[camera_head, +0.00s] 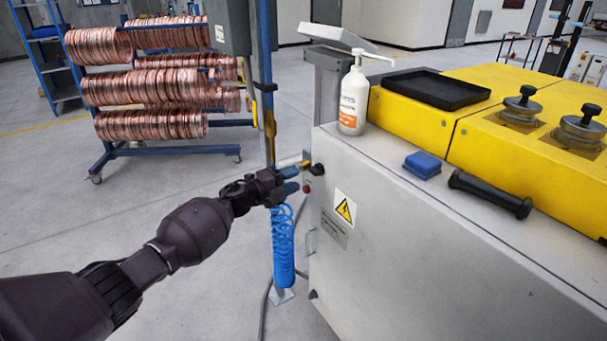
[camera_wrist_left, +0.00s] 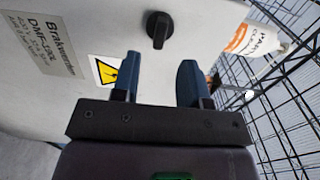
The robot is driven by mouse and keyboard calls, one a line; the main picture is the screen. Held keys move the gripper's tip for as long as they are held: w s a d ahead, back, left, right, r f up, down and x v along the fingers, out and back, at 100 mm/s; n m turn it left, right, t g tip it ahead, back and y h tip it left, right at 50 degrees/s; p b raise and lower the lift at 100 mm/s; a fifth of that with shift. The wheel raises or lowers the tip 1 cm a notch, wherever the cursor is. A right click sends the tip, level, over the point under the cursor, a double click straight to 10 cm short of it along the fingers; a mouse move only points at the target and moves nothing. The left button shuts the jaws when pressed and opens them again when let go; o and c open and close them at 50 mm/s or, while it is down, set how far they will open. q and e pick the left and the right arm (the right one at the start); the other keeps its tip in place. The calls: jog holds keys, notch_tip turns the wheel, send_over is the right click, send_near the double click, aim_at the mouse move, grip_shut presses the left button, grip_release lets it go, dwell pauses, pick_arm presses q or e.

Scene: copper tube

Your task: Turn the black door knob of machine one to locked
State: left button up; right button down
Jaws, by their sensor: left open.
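The black door knob (camera_wrist_left: 158,29) is on the pale side panel of the machine (camera_head: 405,235). In the left wrist view it lies beyond the fingertips, between their lines. My left gripper (camera_wrist_left: 155,70) is open and empty, with its two blue fingers apart on either side of the knob's line and no visible contact. In the head view the same knob (camera_head: 317,169) shows as a small dark shape just right of my left gripper (camera_head: 296,179). Its exact pointer angle is hard to read. My right gripper is in neither view.
A yellow warning sign (camera_head: 345,208) is on the panel below the knob. A white bottle (camera_head: 353,100), a blue block (camera_head: 422,164) and a black bar handle (camera_head: 490,194) are on the machine top. A blue coiled hose (camera_head: 283,245) hangs below my gripper. Copper coils (camera_head: 150,88) hang behind.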

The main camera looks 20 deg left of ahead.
pick_arm(q)
jog(key=shift+v, duration=2.55)
jog(key=shift+w, duration=0.1)
notch_tip(320, 180, up, 4)
jog(key=w+n+t+y, duration=0.1)
jog(key=n+t+y, duration=0.1)
jog(key=n+t, duration=0.15)
jog(key=s+f+n+g+y, duration=0.2)
jog(key=s+f+n, duration=0.5)
jog(key=s, duration=0.7)
jog(key=s+d+f+n+g+y, duration=0.1)
jog(key=s+f+n+y, duration=0.3)
jog(key=s, duration=0.9)
jog(key=s+d+f+n+g+y, duration=0.1)
jog(key=s+f+n+g+y, duration=0.2)
jog(key=s+f+n, duration=0.7)
jog(key=s+f, duration=0.3)
jog(key=s, duration=0.1)
jog(key=shift+s+d, duration=0.2)
jog(key=shift+s, duration=0.1)
jog(key=shift+g, duration=0.25)
